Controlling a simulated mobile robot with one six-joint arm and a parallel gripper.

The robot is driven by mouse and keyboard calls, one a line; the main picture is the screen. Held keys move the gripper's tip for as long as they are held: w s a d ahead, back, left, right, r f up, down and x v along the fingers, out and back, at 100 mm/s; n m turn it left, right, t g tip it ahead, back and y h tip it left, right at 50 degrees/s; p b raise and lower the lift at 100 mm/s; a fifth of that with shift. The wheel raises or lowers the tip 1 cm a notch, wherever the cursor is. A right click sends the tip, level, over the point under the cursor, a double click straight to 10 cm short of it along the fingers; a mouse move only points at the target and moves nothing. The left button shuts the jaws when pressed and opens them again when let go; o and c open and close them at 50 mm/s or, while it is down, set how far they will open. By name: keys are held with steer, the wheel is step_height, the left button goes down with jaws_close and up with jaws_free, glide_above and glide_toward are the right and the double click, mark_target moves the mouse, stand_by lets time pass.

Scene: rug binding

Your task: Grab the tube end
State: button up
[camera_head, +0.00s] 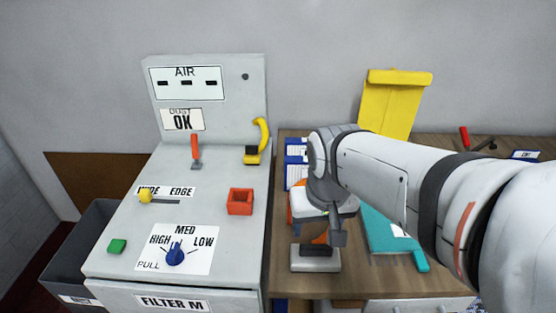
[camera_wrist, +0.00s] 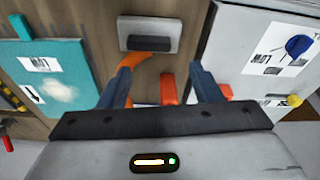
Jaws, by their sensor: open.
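My gripper (camera_head: 318,235) is open above the wooden table, with its fingers spread and empty in the wrist view (camera_wrist: 160,66). A curved orange piece, which looks like the tube (camera_wrist: 150,57), shows between and beyond the fingers. Its orange colour also shows in the head view (camera_head: 297,206), mostly hidden behind my gripper. A red-orange piece (camera_wrist: 168,90) also lies between the fingers in the wrist view. I cannot tell whether it belongs to the tube, or which part is the tube end. A grey block with a dark top (camera_head: 315,260) stands just in front; it also shows in the wrist view (camera_wrist: 150,35).
The grey machine (camera_head: 215,270) with a blue knob (camera_head: 175,257) and an open red box (camera_head: 240,202) stands at left. Blue-and-white boxes (camera_head: 296,152) and a yellow folder (camera_head: 392,103) stand behind.

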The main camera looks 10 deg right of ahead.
steer(key=shift+o, duration=0.2)
steer(key=w+f+b, duration=0.1)
steer(key=w, duration=0.4)
steer(key=w+f+m+g+b, duration=0.1)
steer(key=w, duration=0.5)
steer(key=w+f+g, duration=0.1)
steer(key=w+f, duration=0.1)
steer(key=w, duration=0.4)
steer(key=shift+a+m+b, duration=0.2)
steer(key=shift+m+b, duration=0.2)
steer(key=shift+w+f, duration=0.15)
steer(key=shift+f, duration=0.1)
step_height(320, 180, down, 7)
steer(key=shift+f, duration=0.2)
steer(key=shift+c, duration=0.5)
